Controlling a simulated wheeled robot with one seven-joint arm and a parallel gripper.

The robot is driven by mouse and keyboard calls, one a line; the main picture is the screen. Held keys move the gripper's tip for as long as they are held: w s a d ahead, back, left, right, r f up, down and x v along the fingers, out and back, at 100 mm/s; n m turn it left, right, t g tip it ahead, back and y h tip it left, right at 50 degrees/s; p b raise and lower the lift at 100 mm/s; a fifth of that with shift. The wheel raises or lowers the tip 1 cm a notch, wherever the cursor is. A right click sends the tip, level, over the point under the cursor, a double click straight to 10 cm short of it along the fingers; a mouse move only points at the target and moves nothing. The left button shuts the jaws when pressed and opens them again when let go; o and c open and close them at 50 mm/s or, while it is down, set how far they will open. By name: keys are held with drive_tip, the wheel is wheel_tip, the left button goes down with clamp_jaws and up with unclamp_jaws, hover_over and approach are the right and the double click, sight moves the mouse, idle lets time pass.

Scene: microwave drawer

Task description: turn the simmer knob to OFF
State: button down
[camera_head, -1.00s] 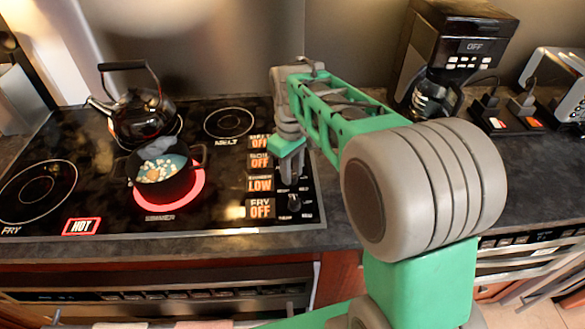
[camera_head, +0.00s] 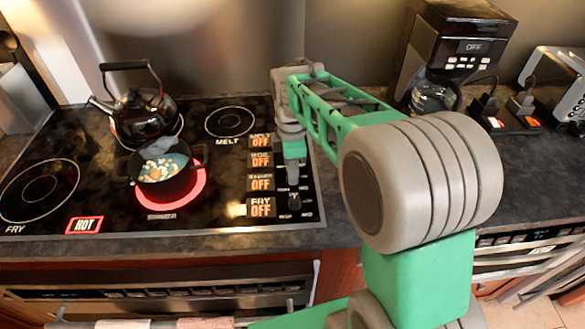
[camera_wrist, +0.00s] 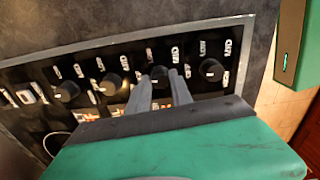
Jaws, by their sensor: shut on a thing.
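The simmer knob (camera_wrist: 158,75) is a black round knob in the row on the stove's control strip. My gripper (camera_wrist: 160,88) is shut on it, one grey finger on each side, as the wrist view shows. In the head view my gripper (camera_head: 292,180) points down over the strip and hides the knob. The simmer display (camera_head: 260,182) beside it reads OFF in orange. The simmer burner (camera_head: 199,185) glows red under a dark pot (camera_head: 166,172) with pale food in it.
The fry knob (camera_head: 294,202) is just in front of my gripper. The melt, boil and fry displays also read OFF. A black kettle (camera_head: 145,117) stands at the back left. A coffee maker (camera_head: 455,55) stands to the right of my arm.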

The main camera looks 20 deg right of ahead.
drive_tip(key=shift+n, duration=1.1)
drive_tip(key=c, duration=1.1)
unclamp_jaws()
drive_tip(key=shift+c, duration=0.2)
wheel_tip(320, 180, up, 8)
drive_tip(key=shift+f, duration=0.1)
drive_tip(key=shift+s, duration=0.1)
